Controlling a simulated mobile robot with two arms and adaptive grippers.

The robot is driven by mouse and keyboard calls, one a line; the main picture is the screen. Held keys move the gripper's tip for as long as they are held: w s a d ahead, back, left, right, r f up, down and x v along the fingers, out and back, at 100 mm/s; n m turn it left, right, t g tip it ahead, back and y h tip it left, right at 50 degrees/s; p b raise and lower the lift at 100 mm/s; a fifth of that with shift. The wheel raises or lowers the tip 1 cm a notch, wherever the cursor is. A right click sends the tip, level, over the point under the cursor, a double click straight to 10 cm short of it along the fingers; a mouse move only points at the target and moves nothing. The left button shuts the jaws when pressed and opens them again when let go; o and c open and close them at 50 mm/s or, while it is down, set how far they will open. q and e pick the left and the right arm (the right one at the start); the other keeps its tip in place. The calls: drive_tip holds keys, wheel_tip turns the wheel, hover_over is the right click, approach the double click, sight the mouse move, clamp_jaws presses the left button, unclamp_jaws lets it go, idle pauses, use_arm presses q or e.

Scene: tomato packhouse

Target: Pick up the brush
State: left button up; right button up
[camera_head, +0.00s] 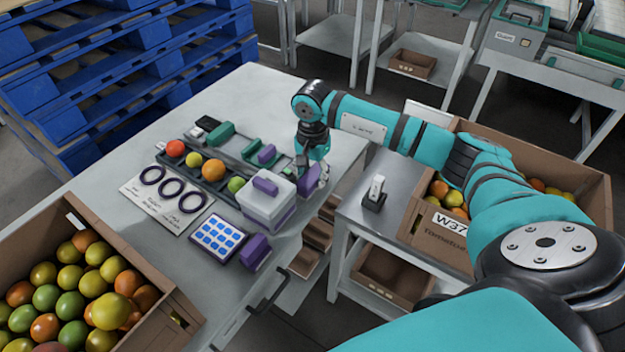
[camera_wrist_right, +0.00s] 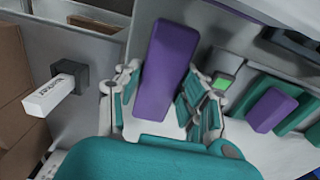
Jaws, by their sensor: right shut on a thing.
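My right gripper (camera_head: 305,168) reaches down at the right edge of the grey table. Its fingers are shut on a purple block-shaped thing (camera_head: 311,180), which I take to be the brush. In the right wrist view the purple brush (camera_wrist_right: 167,68) lies lengthwise between the two fingers (camera_wrist_right: 160,110), with a white part showing at its near end. I cannot tell whether it touches the table. My left gripper is not in view.
A white box (camera_head: 267,205) with a purple top piece stands close left of the gripper. Tomato crates stand at front left and right.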

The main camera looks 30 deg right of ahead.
sight(313, 175)
drive_tip(key=c, duration=0.4)
drive_tip(key=shift+r, duration=0.15)
wheel_tip(313, 175, up, 10)
drive_tip(key=shift+f+b, duration=0.1)
drive_tip(key=shift+b, duration=0.2)
